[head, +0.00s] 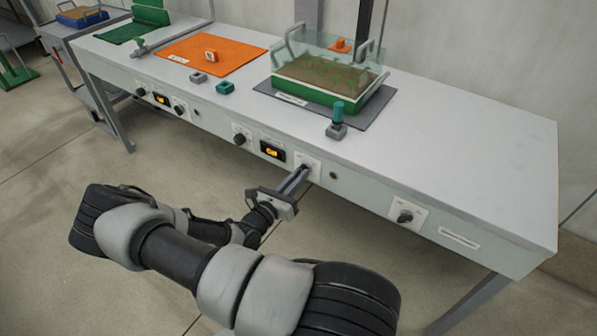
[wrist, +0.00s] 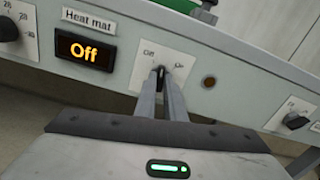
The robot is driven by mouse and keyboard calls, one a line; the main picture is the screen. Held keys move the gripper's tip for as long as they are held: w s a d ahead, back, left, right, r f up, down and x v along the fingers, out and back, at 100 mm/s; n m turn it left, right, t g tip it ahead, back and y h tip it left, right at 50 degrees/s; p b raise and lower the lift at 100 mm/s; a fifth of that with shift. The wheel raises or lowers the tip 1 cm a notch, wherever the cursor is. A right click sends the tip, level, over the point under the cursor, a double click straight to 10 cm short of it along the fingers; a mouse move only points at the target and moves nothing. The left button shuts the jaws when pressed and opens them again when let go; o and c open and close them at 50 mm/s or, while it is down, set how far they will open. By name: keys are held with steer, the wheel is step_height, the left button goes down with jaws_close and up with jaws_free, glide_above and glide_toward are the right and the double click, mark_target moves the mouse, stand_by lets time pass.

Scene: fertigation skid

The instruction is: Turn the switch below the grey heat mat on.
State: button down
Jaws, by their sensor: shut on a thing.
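The grey heat mat (head: 350,121) lies on the bench under a green tray. Below it, on the bench's front panel, is a white switch plate (head: 313,163). The wrist view shows this plate (wrist: 178,66) with "Off" at the left and the other mark at the right. My gripper (head: 303,172) reaches the plate, and its fingers (wrist: 161,84) are shut on the small dark switch knob (wrist: 160,71). The fingers partly hide the knob, so its exact angle is unclear. The "Heat mat" display (wrist: 85,52) left of the switch reads "Off".
A round brownish lamp (wrist: 209,82) sits right of the switch and looks unlit. A dial (head: 241,137) is to the left, and another knob (head: 405,216) is to the right. An orange mat (head: 225,50) lies farther left on the bench. The floor before the panel is clear.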

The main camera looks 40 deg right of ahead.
steer(key=m+p, duration=0.5)
steer(key=m, duration=0.5)
steer(key=shift+m+p, duration=0.3)
steer(key=shift+m, duration=0.1)
stand_by(0.3)
steer(key=c, duration=1.8)
jaws_free()
steer(key=shift+c, duration=0.2)
steer(key=shift+a, duration=0.1)
steer(key=v, duration=1.7)
steer(key=shift+a+p, duration=0.15)
steer(key=shift+p, duration=0.25)
steer(key=shift+r, duration=0.1)
